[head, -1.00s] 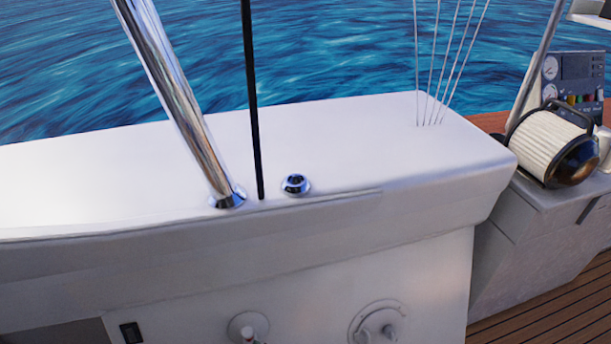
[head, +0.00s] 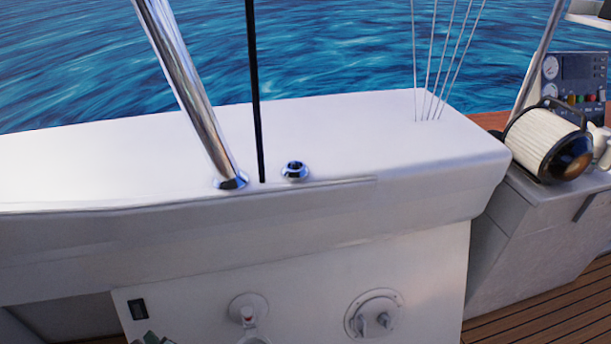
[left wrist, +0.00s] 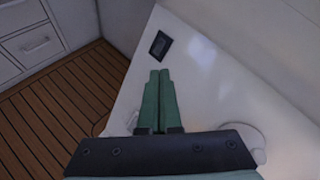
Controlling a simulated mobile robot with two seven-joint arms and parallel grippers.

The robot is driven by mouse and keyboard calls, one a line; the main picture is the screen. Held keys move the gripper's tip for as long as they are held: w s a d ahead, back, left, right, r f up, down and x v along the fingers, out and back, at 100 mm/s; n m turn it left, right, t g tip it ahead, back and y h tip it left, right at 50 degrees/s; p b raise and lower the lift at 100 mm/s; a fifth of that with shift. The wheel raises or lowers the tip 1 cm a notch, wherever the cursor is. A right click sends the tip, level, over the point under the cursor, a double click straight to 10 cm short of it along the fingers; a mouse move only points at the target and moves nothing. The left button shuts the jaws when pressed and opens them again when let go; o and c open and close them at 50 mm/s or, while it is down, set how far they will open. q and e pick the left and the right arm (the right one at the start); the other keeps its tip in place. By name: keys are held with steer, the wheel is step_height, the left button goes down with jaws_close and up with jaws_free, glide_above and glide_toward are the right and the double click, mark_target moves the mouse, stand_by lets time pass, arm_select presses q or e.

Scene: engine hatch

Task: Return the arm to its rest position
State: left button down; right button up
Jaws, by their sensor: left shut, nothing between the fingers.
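My left gripper (head: 150,339) just shows at the bottom edge of the head view, as green fingertips below a small black switch (head: 138,309). In the left wrist view my left gripper (left wrist: 159,74) has its two green fingers side by side and shut, with nothing between them. Its fingertips point toward the black switch (left wrist: 160,45) on the white panel (left wrist: 215,85), apart from it in the picture. The rest of the left arm is out of the head view. My right gripper is in neither view.
The white panel carries a round fitting with a nozzle (head: 248,310) and a round plate with a knob (head: 374,315). A white ledge (head: 330,140) overhangs above. A chrome pole (head: 190,90) rises from it. Plank floor (left wrist: 65,105) and drawers (left wrist: 35,45) lie left in the wrist view.

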arm_select(q)
steer(key=s+d+f+n+g+h, duration=0.2)
steer(key=s+d+f+n+h, duration=0.3)
steer(key=s+d+n+h, duration=0.35)
steer(key=s+d+r+n+t+h, duration=0.2)
steer(key=s+d+r+n+h, duration=0.15)
steer(key=r+n, duration=0.35)
steer(key=d+n+t, duration=0.1)
steer(key=d+n, duration=0.4)
steer(key=d, duration=0.6)
step_height(320, 180, up, 6)
steer(key=a+p, duration=0.1)
steer(key=p, duration=0.5)
steer(key=shift+s+r+p, duration=0.25)
steer(key=shift+p, duration=0.1)
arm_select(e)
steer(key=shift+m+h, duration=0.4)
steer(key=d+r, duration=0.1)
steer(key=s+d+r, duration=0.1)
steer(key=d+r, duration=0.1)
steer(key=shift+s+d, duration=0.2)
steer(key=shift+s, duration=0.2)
arm_select(q)
steer(key=shift+f, duration=0.1)
